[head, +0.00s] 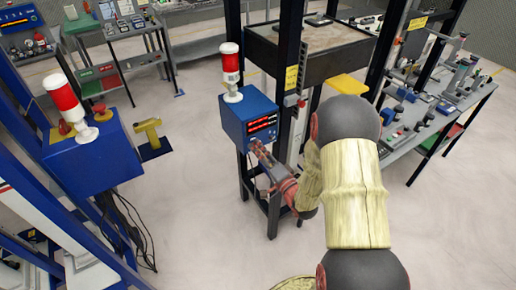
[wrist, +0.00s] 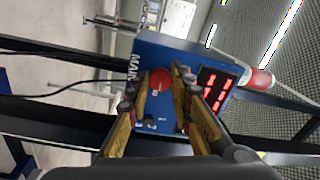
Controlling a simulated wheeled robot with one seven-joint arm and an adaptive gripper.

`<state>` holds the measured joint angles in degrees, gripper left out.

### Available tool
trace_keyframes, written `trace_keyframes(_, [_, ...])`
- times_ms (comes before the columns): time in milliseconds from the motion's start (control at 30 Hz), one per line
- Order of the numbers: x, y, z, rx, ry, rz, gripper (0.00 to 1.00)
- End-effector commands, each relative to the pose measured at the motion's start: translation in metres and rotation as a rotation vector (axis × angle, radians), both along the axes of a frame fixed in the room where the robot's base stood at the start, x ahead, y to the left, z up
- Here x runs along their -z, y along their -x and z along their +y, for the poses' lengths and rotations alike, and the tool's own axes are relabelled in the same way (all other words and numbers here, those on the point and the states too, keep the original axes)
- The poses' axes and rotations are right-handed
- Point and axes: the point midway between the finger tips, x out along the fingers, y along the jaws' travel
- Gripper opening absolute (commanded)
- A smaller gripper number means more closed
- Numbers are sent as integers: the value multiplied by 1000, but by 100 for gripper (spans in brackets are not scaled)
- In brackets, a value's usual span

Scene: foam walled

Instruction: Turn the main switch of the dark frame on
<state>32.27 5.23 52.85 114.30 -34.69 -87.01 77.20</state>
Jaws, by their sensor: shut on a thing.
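The dark frame (head: 287,70) stands in the middle of the head view. A blue control box (head: 240,112) with red lit displays is mounted on its front left. In the wrist view the blue box (wrist: 150,52) carries the word MAIN beside a round red main switch (wrist: 159,79). My gripper (wrist: 161,88) has its two yellowish fingers on either side of the red switch, closed on it. In the head view my gripper (head: 258,150) is at the lower front of the box, and the switch is hidden there. I cannot tell which position the switch is in.
A red and white beacon (head: 231,72) stands on the box. A second blue box (head: 92,158) with a similar beacon is on a blue frame at the left. A yellow stand (head: 150,135) is between them. A cluttered bench (head: 440,125) is at the right.

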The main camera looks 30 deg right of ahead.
Motion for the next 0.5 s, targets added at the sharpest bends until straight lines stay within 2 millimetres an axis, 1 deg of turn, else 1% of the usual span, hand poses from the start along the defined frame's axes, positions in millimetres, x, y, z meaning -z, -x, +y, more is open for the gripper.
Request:
trace_keyframes(200, [0,0,0,1,-102,6,0])
trace_keyframes(500, [1,0,0,2,-157,8,0])
